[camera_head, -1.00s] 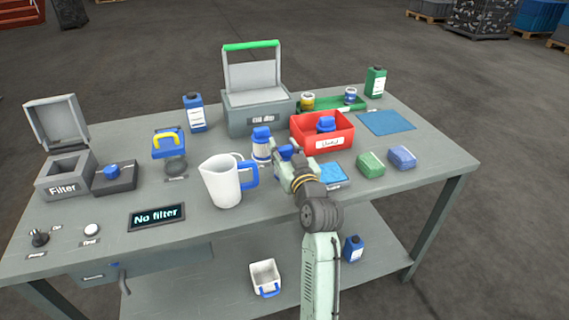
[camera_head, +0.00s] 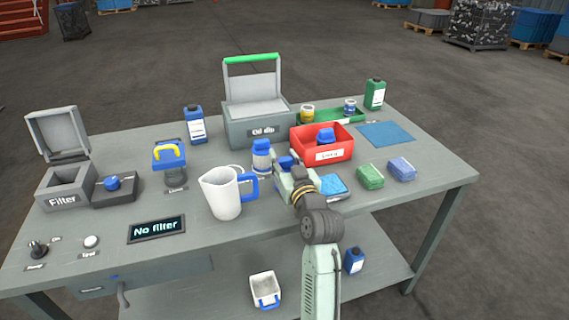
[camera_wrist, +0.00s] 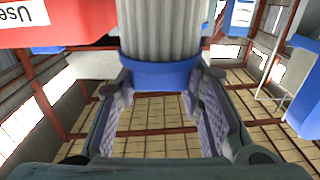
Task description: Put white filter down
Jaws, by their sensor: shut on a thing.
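My gripper (camera_wrist: 165,95) is shut on the white filter (camera_wrist: 165,35), its fingers on either side of the blue end. The pleated pale body shows in the wrist view. In the head view, my gripper (camera_head: 283,178) is over the table, in front of the red bin. A blue end (camera_head: 286,162) shows at it, and the filter's body is mostly hidden. I cannot tell whether its lower end touches the table. Another white cylinder with a blue cap (camera_head: 262,157) stands just left of my gripper.
The pitcher (camera_head: 224,193) stands to the left. The red bin (camera_head: 338,147) holds a blue-capped part. A blue sponge-like pad (camera_head: 332,185) lies right of my gripper, with green (camera_head: 370,176) and blue (camera_head: 402,169) blocks beyond. A display (camera_head: 157,229) reads "No filter".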

